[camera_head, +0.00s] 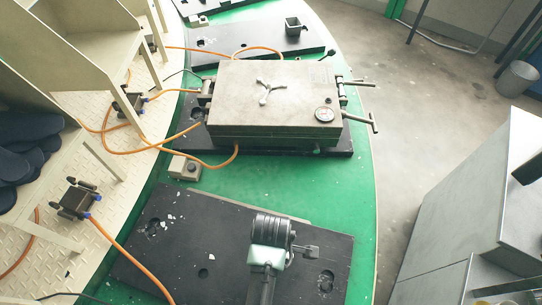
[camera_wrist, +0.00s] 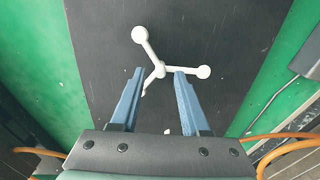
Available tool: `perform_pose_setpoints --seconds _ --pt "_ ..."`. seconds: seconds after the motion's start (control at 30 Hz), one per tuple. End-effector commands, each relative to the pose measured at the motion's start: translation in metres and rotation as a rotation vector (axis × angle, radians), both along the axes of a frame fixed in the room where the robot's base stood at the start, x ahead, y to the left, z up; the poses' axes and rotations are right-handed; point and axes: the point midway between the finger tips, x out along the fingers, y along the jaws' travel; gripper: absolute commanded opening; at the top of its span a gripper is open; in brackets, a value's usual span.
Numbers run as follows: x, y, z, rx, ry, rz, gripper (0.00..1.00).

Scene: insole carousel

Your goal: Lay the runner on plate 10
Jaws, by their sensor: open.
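In the wrist view a white three-armed runner (camera_wrist: 159,69) with round knobs on its arms shows against a dark plate (camera_wrist: 105,50). My gripper (camera_wrist: 158,72) is open, with its two blue-grey fingers on either side of the runner's hub. The fingers do not appear to touch it. I cannot tell how far the runner is from the plate. In the head view the end of my arm is over the near black plate (camera_head: 180,245), and the fingertips are hidden. No plate number is legible.
The closed mould (camera_head: 240,80), with a gauge and clamp handles, stands beyond the near plate. Orange hoses run along the left, by cream shelves with dark insoles (camera_head: 25,145). A farther black plate (camera_head: 220,42) holds a small black cup (camera_head: 294,27). A grey cabinet (camera_head: 460,200) stands at right.

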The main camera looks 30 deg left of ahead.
Motion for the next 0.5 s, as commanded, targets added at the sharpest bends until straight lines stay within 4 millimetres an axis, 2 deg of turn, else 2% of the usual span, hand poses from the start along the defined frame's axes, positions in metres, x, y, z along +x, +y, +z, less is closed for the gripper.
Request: perform_pose_setpoints --seconds 0.3,0.5 --pt "0.002 0.000 0.068 0.002 -0.006 -0.001 0.46" --pt "0.001 0.000 0.099 0.001 -0.003 -0.001 0.46"
